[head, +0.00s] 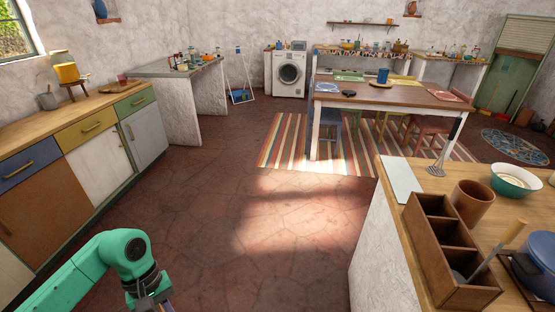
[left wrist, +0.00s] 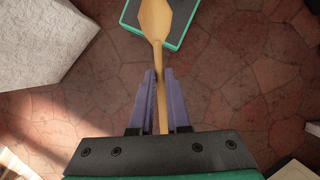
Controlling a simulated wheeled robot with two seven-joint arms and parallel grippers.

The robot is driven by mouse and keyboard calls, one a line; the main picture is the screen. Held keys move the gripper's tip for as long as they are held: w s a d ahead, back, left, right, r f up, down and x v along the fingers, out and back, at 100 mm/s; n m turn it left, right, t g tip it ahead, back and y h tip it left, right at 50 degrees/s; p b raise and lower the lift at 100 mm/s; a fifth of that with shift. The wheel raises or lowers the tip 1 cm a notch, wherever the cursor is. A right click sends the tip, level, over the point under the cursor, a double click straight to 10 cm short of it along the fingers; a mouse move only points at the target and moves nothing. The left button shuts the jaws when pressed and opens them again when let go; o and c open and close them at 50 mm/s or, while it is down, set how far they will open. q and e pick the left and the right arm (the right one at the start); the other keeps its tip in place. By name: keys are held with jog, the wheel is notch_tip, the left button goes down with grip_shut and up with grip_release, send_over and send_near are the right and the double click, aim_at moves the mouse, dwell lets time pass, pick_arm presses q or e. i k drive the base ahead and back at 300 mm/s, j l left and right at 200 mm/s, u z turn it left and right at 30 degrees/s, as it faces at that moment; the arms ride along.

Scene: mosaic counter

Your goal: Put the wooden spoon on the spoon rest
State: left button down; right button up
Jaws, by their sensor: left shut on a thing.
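The wooden spoon (left wrist: 155,20) is between the purple fingers of my left gripper (left wrist: 161,76), which is shut on its handle. In the head view my left arm comes in at the bottom left, and the gripper (head: 152,304) is mostly cut off by the lower edge. The spoon cannot be made out there. I cannot make out a spoon rest for certain in either view. My right gripper is not in view.
The middle floor is clear.

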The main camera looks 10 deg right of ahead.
aim_at(405, 182)
jog(key=i+z, duration=0.2)
jog(key=z, duration=0.3)
jog(key=i+j+z, duration=0.15)
jog(key=z, duration=0.35)
jog(key=i+j+z, duration=0.15)
jog(key=z, duration=0.35)
jog(key=i+j+z, duration=0.15)
jog(key=z, duration=0.3)
jog(key=j+z, duration=0.35)
jog(key=z, duration=0.15)
jog(key=j+z, duration=0.3)
jog(key=z, duration=0.2)
jog(key=i, duration=0.05)
